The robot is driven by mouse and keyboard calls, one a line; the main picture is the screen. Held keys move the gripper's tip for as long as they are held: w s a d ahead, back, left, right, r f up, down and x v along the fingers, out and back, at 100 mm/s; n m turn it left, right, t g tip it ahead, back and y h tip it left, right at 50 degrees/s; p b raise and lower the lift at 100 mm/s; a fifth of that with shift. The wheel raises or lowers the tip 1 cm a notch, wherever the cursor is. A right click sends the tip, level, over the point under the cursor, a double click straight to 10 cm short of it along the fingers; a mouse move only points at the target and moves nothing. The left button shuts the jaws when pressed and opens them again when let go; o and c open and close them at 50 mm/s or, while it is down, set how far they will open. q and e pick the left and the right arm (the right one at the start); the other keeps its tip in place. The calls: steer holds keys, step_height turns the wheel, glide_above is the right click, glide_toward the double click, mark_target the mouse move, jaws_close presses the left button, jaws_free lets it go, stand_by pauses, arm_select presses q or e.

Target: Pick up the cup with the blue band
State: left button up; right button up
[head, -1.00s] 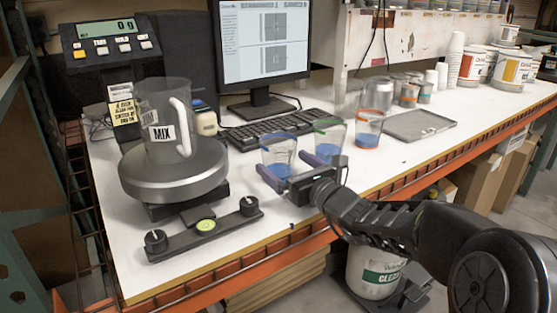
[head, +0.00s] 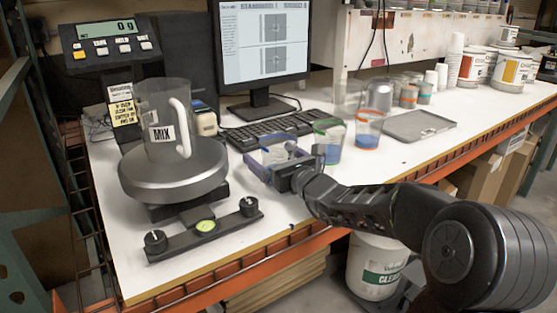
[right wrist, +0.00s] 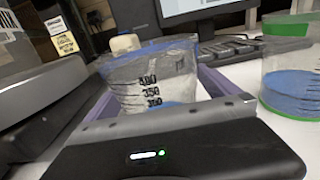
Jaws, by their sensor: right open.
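The cup with the blue band (head: 279,150) is a clear measuring cup standing on the white table in front of the keyboard. It also shows large in the right wrist view (right wrist: 152,75), with dark volume marks and a blue band at its rim. My right gripper (head: 271,152) is open, with its purple fingers on either side of this cup. The cup's lower part is hidden behind the gripper body. A cup with a green band (head: 329,138) stands just right of the gripper, and a cup with an orange band (head: 368,129) is further right. My left gripper is not in view.
A scale (head: 172,178) carrying a clear MIX jug (head: 163,132) stands to the left. The keyboard (head: 278,127) and monitor (head: 262,45) are behind the cup. A grey tray (head: 419,125) lies to the right. The table front is mostly clear.

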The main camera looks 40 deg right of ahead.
stand_by(0.5)
steer(key=c, duration=1.5)
steer(key=shift+r, duration=0.2)
steer(key=shift+r+p, duration=1.2)
steer(key=shift+r, duration=3.6)
